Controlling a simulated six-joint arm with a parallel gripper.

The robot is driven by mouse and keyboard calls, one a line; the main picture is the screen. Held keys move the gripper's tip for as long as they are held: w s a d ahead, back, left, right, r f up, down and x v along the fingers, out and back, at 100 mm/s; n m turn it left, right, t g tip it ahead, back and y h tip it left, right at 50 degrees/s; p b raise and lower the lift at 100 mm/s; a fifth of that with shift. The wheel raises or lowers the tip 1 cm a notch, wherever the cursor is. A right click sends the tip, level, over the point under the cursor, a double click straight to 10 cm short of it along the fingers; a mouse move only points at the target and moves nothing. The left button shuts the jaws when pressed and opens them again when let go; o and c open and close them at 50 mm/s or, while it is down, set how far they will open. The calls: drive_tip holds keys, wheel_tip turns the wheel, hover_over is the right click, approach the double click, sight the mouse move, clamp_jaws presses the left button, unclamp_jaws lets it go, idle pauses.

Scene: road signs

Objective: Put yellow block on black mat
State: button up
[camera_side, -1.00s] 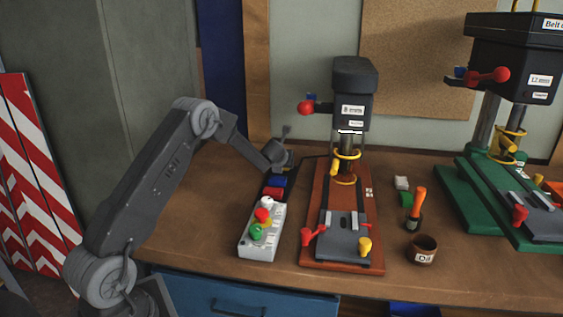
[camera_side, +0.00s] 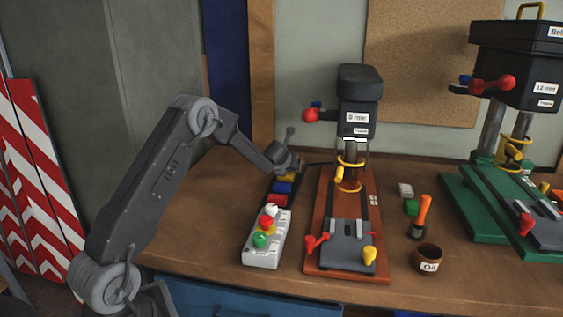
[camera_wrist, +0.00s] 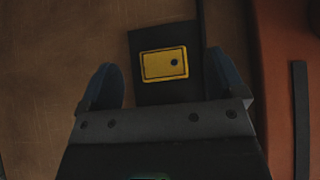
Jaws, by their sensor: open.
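In the side view a sliver of the yellow block (camera_side: 287,178) shows just under my gripper (camera_side: 287,155), beyond the blue block. My gripper is open in the wrist view (camera_wrist: 163,62), its two blue-grey fingers wide apart on either side of the block with gaps to both. How high the fingers are above the mat is hard to tell.
A blue block (camera_side: 282,188) and a red block (camera_side: 278,200) sit nearer the camera in the same row. A white button box (camera_side: 267,245) is in front. The drill press on its red-brown base (camera_side: 318,255) stands close on the right. An oil pot (camera_side: 428,258) is farther right.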

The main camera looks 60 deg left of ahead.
drive_tip(key=v, duration=0.9)
drive_tip(key=shift+s+d+r, duration=0.15)
drive_tip(key=shift+s+d, duration=0.05)
